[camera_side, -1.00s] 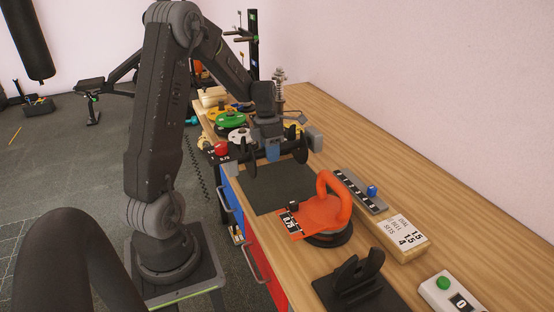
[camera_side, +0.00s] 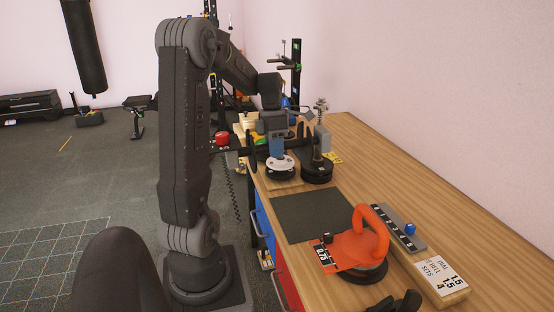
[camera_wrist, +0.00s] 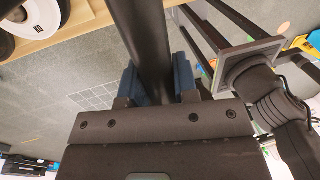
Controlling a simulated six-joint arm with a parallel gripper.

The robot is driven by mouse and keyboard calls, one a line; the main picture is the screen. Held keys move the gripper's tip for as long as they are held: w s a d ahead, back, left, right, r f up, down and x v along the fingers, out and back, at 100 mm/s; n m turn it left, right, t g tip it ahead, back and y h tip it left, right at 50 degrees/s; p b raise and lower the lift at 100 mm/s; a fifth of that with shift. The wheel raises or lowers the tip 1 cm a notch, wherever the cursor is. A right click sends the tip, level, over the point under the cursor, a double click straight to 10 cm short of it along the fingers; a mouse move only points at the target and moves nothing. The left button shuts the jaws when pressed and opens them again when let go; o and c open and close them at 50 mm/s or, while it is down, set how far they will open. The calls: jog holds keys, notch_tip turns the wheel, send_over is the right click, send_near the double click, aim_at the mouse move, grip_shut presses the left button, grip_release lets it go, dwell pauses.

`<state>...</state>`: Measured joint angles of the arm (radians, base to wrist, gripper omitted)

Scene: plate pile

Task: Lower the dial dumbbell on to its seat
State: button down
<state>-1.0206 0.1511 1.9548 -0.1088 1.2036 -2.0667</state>
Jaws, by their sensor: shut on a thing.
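My gripper (camera_side: 277,150) is shut with its blue fingers around the dark bar of the dial dumbbell (camera_side: 250,150). In the wrist view the bar (camera_wrist: 143,40) runs between the fingers (camera_wrist: 157,78). The dumbbell lies roughly level across my gripper, in the air behind the dark mat, near the plate pile. A black cradle with raised prongs (camera_side: 398,304) stands at the bottom edge of the side view, mostly cut off. I cannot tell whether it is the seat. The dumbbell is well away from it.
A white plate (camera_side: 280,162) and black plates on a post (camera_side: 318,170) stand close below my gripper. The dark mat (camera_side: 312,215) is clear. An orange handled weight (camera_side: 348,250), a numbered strip (camera_side: 398,228) and a lettered wooden block (camera_side: 440,277) lie towards the front.

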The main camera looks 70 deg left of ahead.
notch_tip(320, 180, up, 2)
jog(key=shift+r, duration=0.1)
jog(key=shift+w+r, duration=0.15)
jog(key=shift+r, duration=0.05)
jog(key=w+d+m, duration=0.3)
jog(key=w+d, duration=0.2)
jog(key=d, duration=0.3)
jog(key=w+d+m+g, duration=0.1)
jog(key=w+d+m, duration=0.2)
jog(key=w+d, duration=0.2)
jog(key=w+d+m, duration=0.3)
jog(key=w+d, duration=0.2)
jog(key=d, duration=0.6)
jog(key=shift+w+d+r+m+g+y, duration=0.1)
jog(key=shift+w+d+m+g+y, duration=0.1)
jog(key=shift+w+m+g+y, duration=0.15)
jog(key=s+d+m+y, duration=0.1)
jog(key=s+d+m, duration=0.25)
jog(key=d, duration=1.15)
jog(key=s+d+m+y, duration=0.1)
jog(key=s+d+m, duration=0.3)
jog(key=d, duration=1)
jog(key=shift+m+g, duration=0.25)
jog(key=shift+m, duration=0.15)
jog(key=shift+w+f, duration=0.25)
jog(key=shift+f, duration=0.65)
jog(key=shift+w+f, duration=0.3)
jog(key=shift+f, duration=0.55)
jog(key=shift+w+f, duration=0.25)
jog(key=shift+f, duration=0.65)
